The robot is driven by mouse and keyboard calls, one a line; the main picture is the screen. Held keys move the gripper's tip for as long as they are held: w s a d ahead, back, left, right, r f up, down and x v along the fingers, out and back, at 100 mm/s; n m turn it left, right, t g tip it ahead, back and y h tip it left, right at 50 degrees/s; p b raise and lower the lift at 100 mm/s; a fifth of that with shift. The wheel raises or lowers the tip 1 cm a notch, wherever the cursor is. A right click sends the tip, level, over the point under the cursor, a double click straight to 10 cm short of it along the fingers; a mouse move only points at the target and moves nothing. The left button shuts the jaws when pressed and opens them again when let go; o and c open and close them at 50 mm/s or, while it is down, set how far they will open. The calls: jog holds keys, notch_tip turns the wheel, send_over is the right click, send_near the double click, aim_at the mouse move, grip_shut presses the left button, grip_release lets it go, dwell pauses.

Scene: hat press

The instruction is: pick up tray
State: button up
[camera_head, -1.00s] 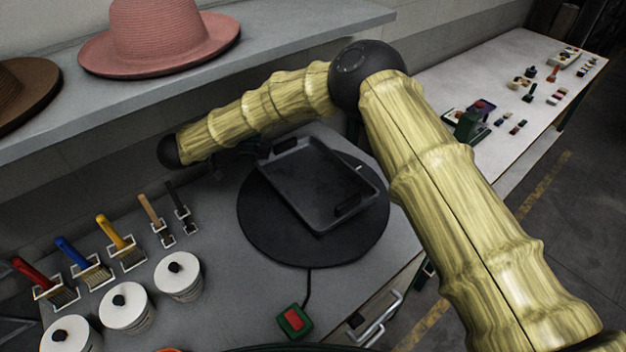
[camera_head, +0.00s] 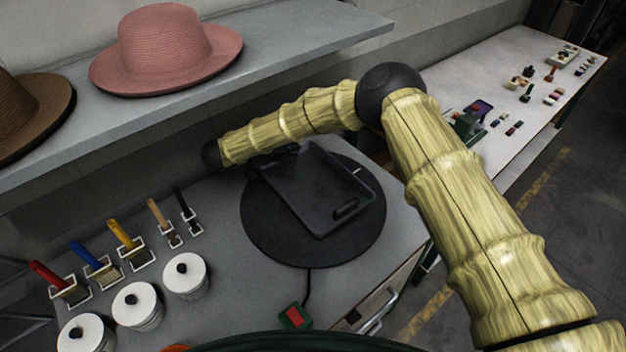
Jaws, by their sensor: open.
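The dark grey rectangular tray (camera_head: 312,190) lies on a round black plate (camera_head: 270,240) on the workbench. A raised black handle shows at its near right end. My gripper (camera_head: 272,157) is a dark shape under the end of my arm, at the tray's far left end. It is open. The arm and the dark shading hide most of its fingers and the tray's far handle, so I cannot tell whether the fingers touch the tray.
A shelf (camera_head: 290,52) with a pink hat (camera_head: 165,50) and a brown hat (camera_head: 30,112) overhangs the bench behind my arm. Several brushes and white lidded pots (camera_head: 185,276) stand at left. A red button box (camera_head: 295,317) sits in front. A side table (camera_head: 520,75) is at right.

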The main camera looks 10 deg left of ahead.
grip_shut()
jog(key=shift+w, duration=0.1)
dwell(0.4)
